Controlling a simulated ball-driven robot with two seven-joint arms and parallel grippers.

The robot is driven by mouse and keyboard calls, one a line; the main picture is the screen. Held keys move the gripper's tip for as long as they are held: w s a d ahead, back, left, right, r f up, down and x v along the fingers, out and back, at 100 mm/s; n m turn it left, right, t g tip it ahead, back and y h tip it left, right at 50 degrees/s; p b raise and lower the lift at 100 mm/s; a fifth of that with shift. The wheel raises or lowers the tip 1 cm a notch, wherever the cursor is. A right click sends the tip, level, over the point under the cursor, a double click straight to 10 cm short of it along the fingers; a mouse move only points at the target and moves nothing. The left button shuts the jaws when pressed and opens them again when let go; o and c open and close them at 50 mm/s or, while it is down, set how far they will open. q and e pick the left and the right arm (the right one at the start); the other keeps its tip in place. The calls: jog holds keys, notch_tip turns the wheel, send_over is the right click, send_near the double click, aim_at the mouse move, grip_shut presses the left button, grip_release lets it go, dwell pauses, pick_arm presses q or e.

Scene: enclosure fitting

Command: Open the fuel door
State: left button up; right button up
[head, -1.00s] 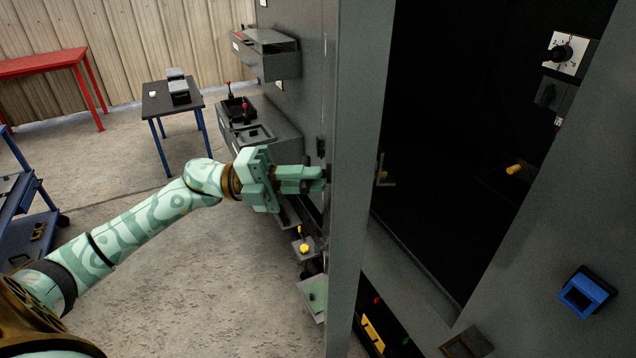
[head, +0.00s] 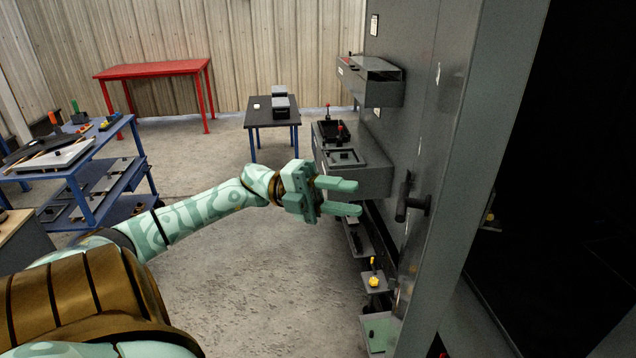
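A black handle (head: 404,200) stands out from a tall grey panel (head: 422,125) right of centre in the head view. I cannot tell whether this panel is the fuel door itself. Right of the panel's edge is a dark opening (head: 570,170), mostly in shadow. My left gripper (head: 357,197) is left of the handle with its two fingers spread and pointing towards it. The fingers are empty, with a visible gap between them and the handle. My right gripper is not in view.
Grey shelves and trays (head: 362,180) stick out from the panel behind my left gripper. A small shelf with a yellow knob (head: 374,281) is below. A black table (head: 273,118), a red table (head: 152,70) and a blue cart (head: 127,123) stand farther back. The floor between is clear.

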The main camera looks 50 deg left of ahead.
pick_arm(q)
jog(key=b+v, duration=0.1)
jog(key=v, duration=0.5)
jog(key=shift+a, duration=0.2)
